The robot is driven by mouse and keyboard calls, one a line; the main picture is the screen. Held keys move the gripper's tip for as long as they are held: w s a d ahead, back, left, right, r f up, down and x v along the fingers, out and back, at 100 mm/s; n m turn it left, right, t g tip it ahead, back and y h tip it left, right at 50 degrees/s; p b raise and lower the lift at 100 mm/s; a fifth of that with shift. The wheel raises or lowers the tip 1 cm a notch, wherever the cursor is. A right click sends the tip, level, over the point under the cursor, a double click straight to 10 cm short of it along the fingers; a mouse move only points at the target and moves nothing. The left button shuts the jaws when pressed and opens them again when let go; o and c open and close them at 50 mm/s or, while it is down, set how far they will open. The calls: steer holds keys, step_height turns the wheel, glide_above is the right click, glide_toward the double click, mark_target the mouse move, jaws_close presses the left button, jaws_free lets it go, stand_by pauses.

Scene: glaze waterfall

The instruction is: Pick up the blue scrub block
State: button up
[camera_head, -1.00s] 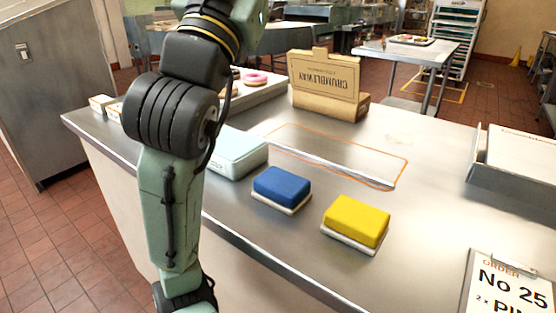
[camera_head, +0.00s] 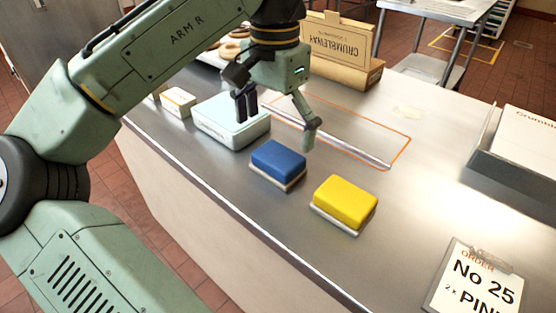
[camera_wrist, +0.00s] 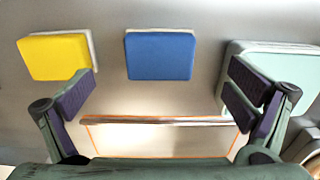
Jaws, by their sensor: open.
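The blue scrub block (camera_head: 278,158) lies on the steel counter on a pale base, between a pale green box and a yellow block. In the wrist view the blue block (camera_wrist: 160,56) lies ahead of the fingertips, roughly centred between them. My gripper (camera_head: 280,118) is open and empty above the counter, just behind the blue block in the head view. Its two fingers also show spread in the wrist view (camera_wrist: 164,92). The yellow block (camera_head: 345,202) sits to the right of the blue one, also on a pale base; it shows at the left in the wrist view (camera_wrist: 55,57).
The pale green box (camera_head: 231,122) stands close left of the blue block. An orange-outlined strip (camera_head: 350,143) lies behind it. A cardboard Crumbleway box (camera_head: 342,45) stands at the back, a tray (camera_head: 520,150) at right, an order clipboard (camera_head: 475,280) at front right.

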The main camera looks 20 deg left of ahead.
mark_target(278, 155)
steer(key=shift+w+d+f+p, duration=0.15)
steer(key=shift+f+p, duration=0.1)
steer(key=shift+f, duration=1.35)
steer(key=shift+w+f+p, duration=0.15)
steer(key=shift+f+p, duration=0.05)
steer(key=shift+f, duration=1.4)
steer(key=c, duration=1.3)
step_height(278, 155, up, 10)
steer(key=shift+r, duration=0.1)
steer(key=o, duration=0.6)
steer(key=c, duration=0.5)
